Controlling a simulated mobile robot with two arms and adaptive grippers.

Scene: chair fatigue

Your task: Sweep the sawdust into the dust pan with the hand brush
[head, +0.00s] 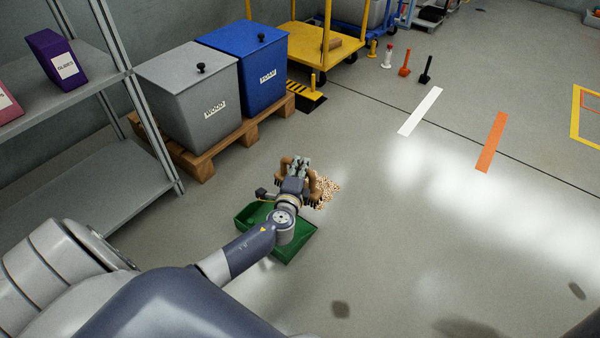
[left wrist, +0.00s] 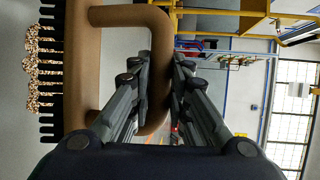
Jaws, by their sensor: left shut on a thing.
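My left gripper (head: 298,165) is shut on the handle of the brown hand brush (left wrist: 82,70), low over the floor. Its fingers close around the looped handle in the left wrist view (left wrist: 150,85). The brush's black bristles face the sawdust (head: 325,190), a tan speckled pile on the floor just right of the brush. The sawdust also shows beyond the bristles in the left wrist view (left wrist: 38,70). The green dust pan (head: 296,247) lies on the floor, partly hidden under my left arm and gripper. My right gripper is not in view.
A grey bin (head: 190,95) labelled wood and a blue bin (head: 250,70) stand on a wooden pallet (head: 200,167) behind. A grey shelf (head: 110,190) is at left. A yellow cart (head: 345,68) stands at the back. The floor to the right is open, with white and orange stripes.

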